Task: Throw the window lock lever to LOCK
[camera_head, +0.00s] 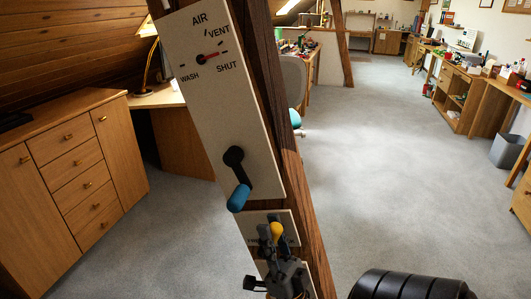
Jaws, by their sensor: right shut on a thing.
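The lower pale plate (288,226) on the slanted timber brace (282,120) carries a small lever with a yellow knob (277,231). My right gripper (275,240) is at this plate, its dark fingers closed around the yellow knob from below. The gripper covers most of the lever and much of the plate. I cannot read any lettering there, so the lever's position relative to LOCK is unclear. My left gripper is out of view.
A wooden cabinet (75,170) stands left. Grey carpet (365,170) lies clear to the right.

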